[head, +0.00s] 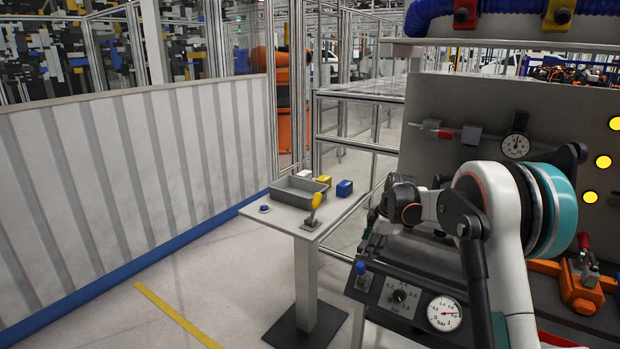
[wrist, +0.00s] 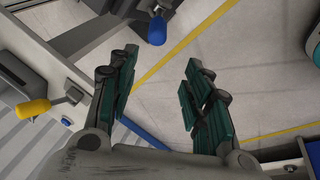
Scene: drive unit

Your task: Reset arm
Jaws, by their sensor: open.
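My arm (head: 505,235) is bent at the right of the head view, in front of the grey workstation. My gripper (wrist: 160,65) is open and empty in the wrist view, with its two teal-padded fingers well apart and pale floor between them. In the head view the gripper end is mostly hidden behind the dark wrist parts, left of the arm, above the sloping control panel. I see nothing touching the fingers.
The control panel (head: 385,305) has a blue-knobbed lever (head: 361,268) and a gauge (head: 444,313). An orange clamp (head: 580,287) sits right. Floor at left is clear.

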